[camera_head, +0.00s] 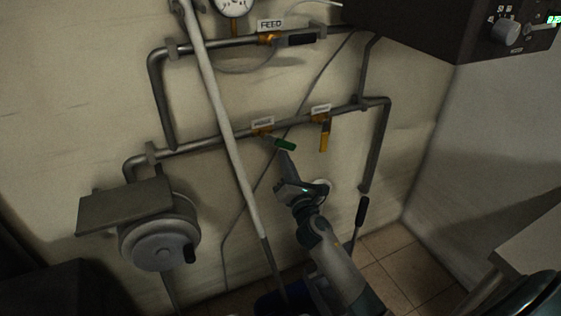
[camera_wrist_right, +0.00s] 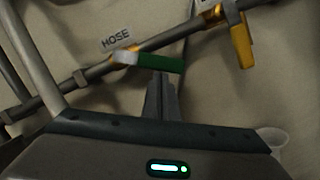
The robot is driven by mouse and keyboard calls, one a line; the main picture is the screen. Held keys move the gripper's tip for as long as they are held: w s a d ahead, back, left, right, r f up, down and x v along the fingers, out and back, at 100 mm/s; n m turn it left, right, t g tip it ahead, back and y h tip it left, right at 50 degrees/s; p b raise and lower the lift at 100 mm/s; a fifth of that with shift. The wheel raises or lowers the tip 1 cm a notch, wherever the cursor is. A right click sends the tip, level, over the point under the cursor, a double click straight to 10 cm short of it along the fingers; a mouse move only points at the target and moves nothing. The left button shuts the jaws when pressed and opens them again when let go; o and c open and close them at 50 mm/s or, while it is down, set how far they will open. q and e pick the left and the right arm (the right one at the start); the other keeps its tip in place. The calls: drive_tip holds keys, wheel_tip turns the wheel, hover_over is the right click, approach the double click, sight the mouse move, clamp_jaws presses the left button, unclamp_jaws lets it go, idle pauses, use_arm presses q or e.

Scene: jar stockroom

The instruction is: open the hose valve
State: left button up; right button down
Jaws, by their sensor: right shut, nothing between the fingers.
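The hose valve sits on the lower wall pipe, under a label that reads HOSE in the right wrist view (camera_wrist_right: 116,38). Its green lever (camera_head: 285,145) points down and right, at a slant to the pipe, neither along it nor square across it. The lever also shows in the right wrist view (camera_wrist_right: 160,63). My right gripper (camera_head: 284,156) is shut and empty, with its fingertips (camera_wrist_right: 161,78) just below the green lever's underside. I cannot tell whether they touch it. My left gripper is not in view.
A yellow-lever valve (camera_head: 324,135) is close on the right, its lever hanging down. A FEED valve with a black lever (camera_head: 301,39) is on the upper pipe. A pale pole (camera_head: 214,90) stands left of my gripper. A round grey housing (camera_head: 160,242) is lower left.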

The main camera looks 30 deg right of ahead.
sight(290, 143)
drive_tip(key=n, duration=0.1)
drive_tip(key=d+r+n+y, duration=0.1)
drive_tip(key=n, duration=0.1)
drive_tip(key=shift+d+r+n+p, duration=0.25)
drive_tip(key=shift+d+n+p, duration=0.05)
drive_tip(key=shift+p, duration=0.1)
drive_tip(key=n, duration=0.1)
drive_tip(key=d+r+n+y, duration=0.1)
drive_tip(key=shift+n+t+p, duration=0.4)
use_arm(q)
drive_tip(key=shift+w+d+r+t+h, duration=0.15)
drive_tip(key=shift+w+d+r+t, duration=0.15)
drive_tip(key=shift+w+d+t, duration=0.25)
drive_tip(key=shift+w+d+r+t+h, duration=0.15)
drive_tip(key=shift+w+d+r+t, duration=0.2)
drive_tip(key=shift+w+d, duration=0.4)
use_arm(e)
drive_tip(key=shift+d+r+n+y, duration=0.2)
drive_tip(key=shift+r+n+y, duration=0.25)
drive_tip(key=shift+n, duration=0.65)
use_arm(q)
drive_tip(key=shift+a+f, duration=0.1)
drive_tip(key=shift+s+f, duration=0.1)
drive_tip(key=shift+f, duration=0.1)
use_arm(e)
drive_tip(key=shift+f, duration=0.2)
